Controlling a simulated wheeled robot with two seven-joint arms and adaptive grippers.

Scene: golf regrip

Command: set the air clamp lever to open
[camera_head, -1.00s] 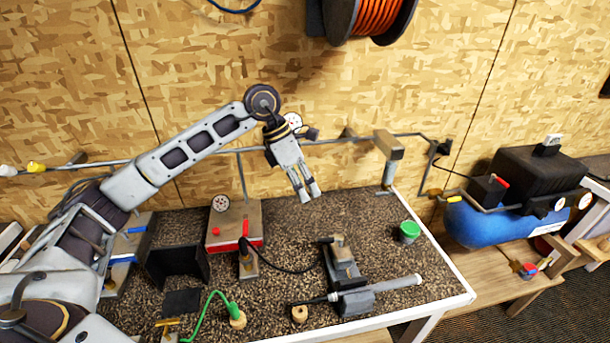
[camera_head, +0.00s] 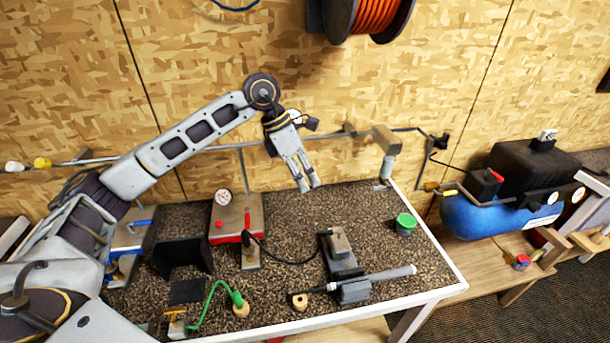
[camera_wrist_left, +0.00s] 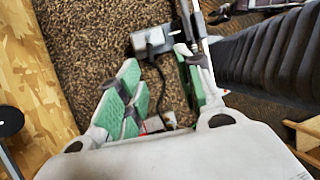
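A grey box with a round gauge and a red base (camera_head: 238,218) stands at the back middle of the bench. A small red lever (camera_head: 247,228) sticks up on it; I cannot tell whether this is the air clamp lever or how it is set. A dark clamp (camera_head: 341,256) stands to its right, by a grey club grip (camera_head: 390,274). My left gripper (camera_head: 308,187) hangs above the back of the bench, right of the gauge box, empty. In the left wrist view its green-padded fingers (camera_wrist_left: 163,88) are apart. My right gripper is out of view.
A green-lidded cup (camera_head: 405,224) stands at the bench's right. A pipe (camera_head: 335,139) runs along the wall. A blue compressor (camera_head: 490,221) stands beyond the bench. Speckled bench top between cup and gauge box is mostly clear.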

